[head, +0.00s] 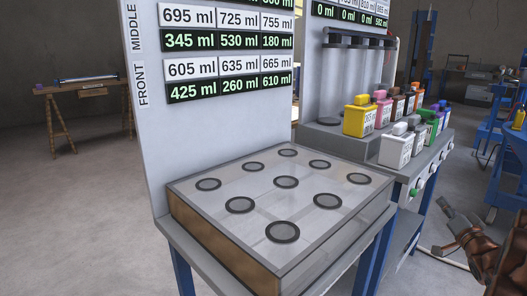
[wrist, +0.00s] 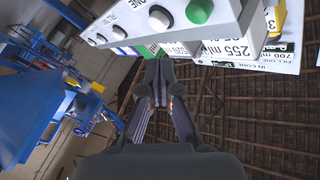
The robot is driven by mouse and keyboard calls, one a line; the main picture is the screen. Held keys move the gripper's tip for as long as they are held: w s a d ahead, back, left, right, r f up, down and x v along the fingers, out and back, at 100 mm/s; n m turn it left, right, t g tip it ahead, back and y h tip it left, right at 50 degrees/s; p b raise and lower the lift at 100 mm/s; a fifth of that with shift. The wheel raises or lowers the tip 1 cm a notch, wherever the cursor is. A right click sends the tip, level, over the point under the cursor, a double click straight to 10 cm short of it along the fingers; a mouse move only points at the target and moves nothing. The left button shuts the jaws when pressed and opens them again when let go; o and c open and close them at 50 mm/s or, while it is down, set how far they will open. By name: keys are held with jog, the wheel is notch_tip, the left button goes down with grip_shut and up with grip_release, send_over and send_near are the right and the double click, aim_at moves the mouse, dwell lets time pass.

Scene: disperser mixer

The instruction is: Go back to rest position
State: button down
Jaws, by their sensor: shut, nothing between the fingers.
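My gripper (wrist: 159,75) shows in the wrist view with its two dark fingers meeting at the tips. It is shut and empty. Beyond the tips is the underside and front of a white control panel (wrist: 130,22) with knobs and a green button (wrist: 199,11); I see no clear contact with it. In the head view, part of my arm with the brown-and-grey gripper (head: 452,222) shows at the lower right edge, to the right of the machine and apart from it.
A grey platform (head: 230,222) with several round pads stands in front. Coloured containers (head: 360,117) and white ones (head: 396,146) stand on the machine at right. A wooden bench (head: 75,88) is at the back left. Blue shelving (head: 505,130) is at right. The left floor is clear.

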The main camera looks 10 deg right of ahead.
jog(key=w+a+r+g+h+p, duration=0.25)
jog(key=a+r+g+p, duration=0.2)
jog(key=r+p, duration=0.35)
jog(key=s+a+r+n+g+p, duration=0.1)
jog(key=s+a+r+g+p, duration=0.15)
jog(key=a+p, duration=0.2)
jog(key=s+a+r+n+g+p, duration=0.1)
jog(key=s+a+r+g+p, duration=0.1)
jog(key=a+r+g+p, duration=0.3)
jog(key=s+a+r+n+g+y+p, duration=0.2)
jog(key=s+a+p, duration=0.3)
jog(key=s+a, duration=0.5)
jog(key=s+a+r+n+g+y+p, duration=0.2)
jog(key=s+a+r+n+g+p, duration=0.1)
jog(key=s+a, duration=0.8)
jog(key=s+a+r+n+g+y+p, duration=0.2)
jog(key=s+a+r+g+p, duration=0.2)
jog(key=s+a+p, duration=0.3)
jog(key=shift+s+a+r+p, duration=0.45)
jog(key=shift+s+a, duration=1.2)
jog(key=shift+s, duration=1.45)
jog(key=shift+r, duration=0.1)
